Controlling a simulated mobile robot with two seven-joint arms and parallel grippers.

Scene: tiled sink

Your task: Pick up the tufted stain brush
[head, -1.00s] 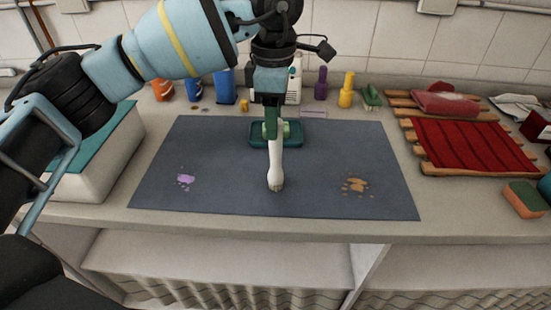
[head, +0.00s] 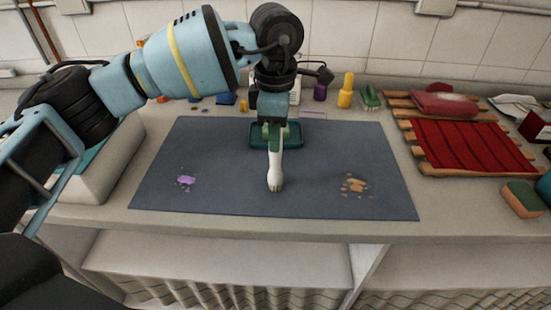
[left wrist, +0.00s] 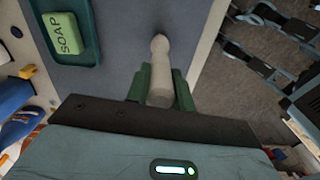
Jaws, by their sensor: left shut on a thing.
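The tufted stain brush (head: 275,172) is a pale, slim, white piece at the middle of the grey mat (head: 225,190) in the head view. In the left wrist view the brush (left wrist: 160,62) stands out between the green fingers of the left gripper (left wrist: 160,88). I cannot tell whether the brush touches the mat. My right gripper is in neither view.
A teal soap dish (head: 257,139) lies just behind the gripper; its soap (left wrist: 67,33) shows in the left wrist view. A purple stain (head: 186,180) and an orange stain (head: 354,185) mark the mat. A wooden rack (head: 428,169) with red cloth and a sponge (head: 523,198) are right.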

